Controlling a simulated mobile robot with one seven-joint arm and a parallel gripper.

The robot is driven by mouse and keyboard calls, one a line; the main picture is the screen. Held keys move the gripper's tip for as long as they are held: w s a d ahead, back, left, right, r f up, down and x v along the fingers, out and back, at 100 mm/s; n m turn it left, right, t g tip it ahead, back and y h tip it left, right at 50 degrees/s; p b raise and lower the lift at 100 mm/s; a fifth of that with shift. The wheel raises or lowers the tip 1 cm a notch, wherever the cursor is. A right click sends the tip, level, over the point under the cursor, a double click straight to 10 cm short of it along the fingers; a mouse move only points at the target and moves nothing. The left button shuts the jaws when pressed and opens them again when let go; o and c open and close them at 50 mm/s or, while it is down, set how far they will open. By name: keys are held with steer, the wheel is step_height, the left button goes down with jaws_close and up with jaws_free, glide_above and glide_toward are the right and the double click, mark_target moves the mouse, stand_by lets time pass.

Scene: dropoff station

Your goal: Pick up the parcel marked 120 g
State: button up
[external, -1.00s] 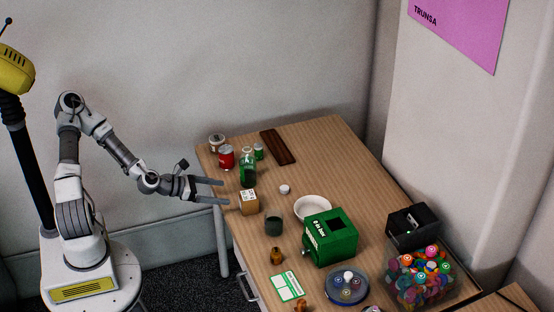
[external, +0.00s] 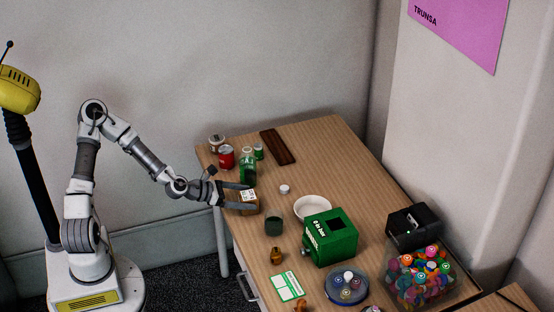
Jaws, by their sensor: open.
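A small brown cardboard parcel (external: 249,204) with a white label on top stands on the table (external: 335,158) near its left edge. The print on the label is too small to read. My gripper (external: 256,196) is open, with one finger behind the parcel and one in front of it, so the parcel's body is partly hidden. I cannot tell whether the fingers touch it.
A green bottle (external: 248,170) stands just behind the gripper, near a red can (external: 226,157). A dark cup (external: 274,226), a white bowl (external: 313,207) and a green box (external: 330,238) stand to the right. The table's back right is clear.

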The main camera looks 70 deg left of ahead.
mark_target(257, 197)
steer(key=x, duration=0.1)
steer(key=b+x, duration=0.1)
steer(key=x, duration=0.2)
steer(key=shift+w+d+r, duration=0.1)
steer(key=shift+d+r, duration=0.05)
steer(key=shift+d, duration=0.1)
steer(key=c, duration=1.5)
steer(key=shift+o, duration=0.2)
steer(key=shift+r, duration=0.1)
